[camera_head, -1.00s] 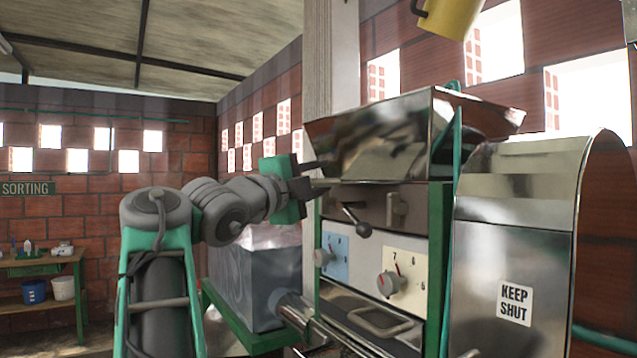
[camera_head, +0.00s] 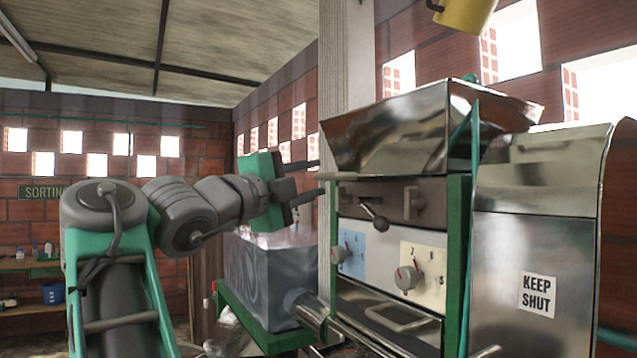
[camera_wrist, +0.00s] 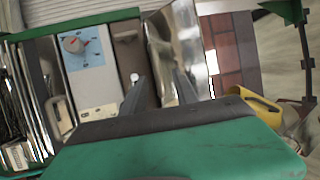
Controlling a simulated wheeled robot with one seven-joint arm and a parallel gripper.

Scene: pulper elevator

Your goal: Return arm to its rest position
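My gripper (camera_head: 314,180) is in front of the upper left of the pulper machine, close to the left end of its metal hopper (camera_head: 390,135). Its two dark fingers are apart with nothing between them. My arm stretches from the lower left toward the machine, bent at the elbow. In the wrist view, the open fingers (camera_wrist: 160,80) point toward the machine's front, and a lever with a pale knob (camera_wrist: 134,77) shows beside one finger. I cannot tell the exact gap between the fingers and the machine. The lever also shows in the head view (camera_head: 374,216).
The control panel has a blue dial plate (camera_head: 350,252) and a red-marked knob (camera_head: 408,276). A grey tank (camera_head: 265,275) stands below my gripper. A metal cover marked KEEP SHUT (camera_head: 537,294) stands at the right. A yellow container (camera_head: 465,14) hangs above.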

